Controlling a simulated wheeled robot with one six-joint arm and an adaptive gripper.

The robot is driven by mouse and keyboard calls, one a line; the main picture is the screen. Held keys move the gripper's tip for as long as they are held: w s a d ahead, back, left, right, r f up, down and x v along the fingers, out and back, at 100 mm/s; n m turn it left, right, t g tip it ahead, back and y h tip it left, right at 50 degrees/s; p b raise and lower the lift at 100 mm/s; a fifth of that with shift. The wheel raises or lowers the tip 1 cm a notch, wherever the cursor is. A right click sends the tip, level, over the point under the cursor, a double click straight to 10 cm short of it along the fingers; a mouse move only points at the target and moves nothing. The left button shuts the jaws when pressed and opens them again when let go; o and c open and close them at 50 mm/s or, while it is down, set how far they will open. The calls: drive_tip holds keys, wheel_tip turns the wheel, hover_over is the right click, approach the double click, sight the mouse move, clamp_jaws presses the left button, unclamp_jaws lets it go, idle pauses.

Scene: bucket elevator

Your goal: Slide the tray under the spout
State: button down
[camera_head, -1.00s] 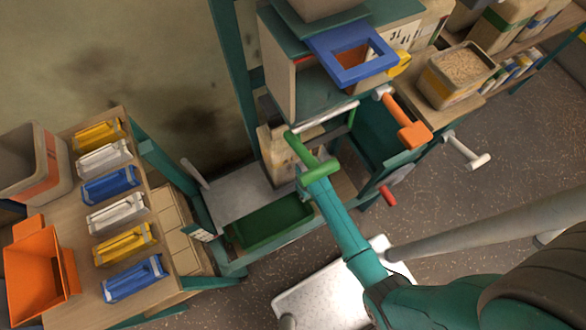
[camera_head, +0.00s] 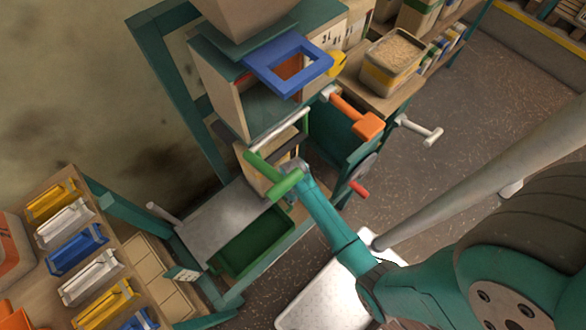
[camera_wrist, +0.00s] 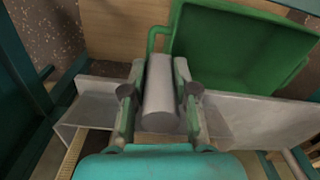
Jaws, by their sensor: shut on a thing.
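The green open tray (camera_head: 236,262) sits low in the teal frame, beside a grey sheet. It also shows in the wrist view (camera_wrist: 240,50), beyond my fingers. My gripper (camera_head: 290,168) is at the tray's upper right in the head view. In the wrist view my gripper (camera_wrist: 158,95) is shut on a grey cylindrical handle (camera_wrist: 159,85), with one finger on each side. What the handle joins is hidden. I cannot tell which part is the spout.
A blue hopper frame (camera_head: 290,65) stands above, with an orange-handled lever (camera_head: 358,115) and a red knob (camera_head: 358,188) to the right. A grey sheet (camera_head: 225,215) lies beside the tray. Floor is open at right.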

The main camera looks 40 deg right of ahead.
drive_tip(key=c, duration=0.9)
unclamp_jaws()
drive_tip(key=shift+d, duration=0.35)
drive_tip(key=shift+a, duration=0.2)
drive_tip(key=w+a, duration=0.1)
drive_tip(key=a, duration=2.8)
drive_tip(key=r, duration=0.8)
drive_tip(key=shift+d+r, duration=0.25)
drive_tip(key=shift+r, duration=0.1)
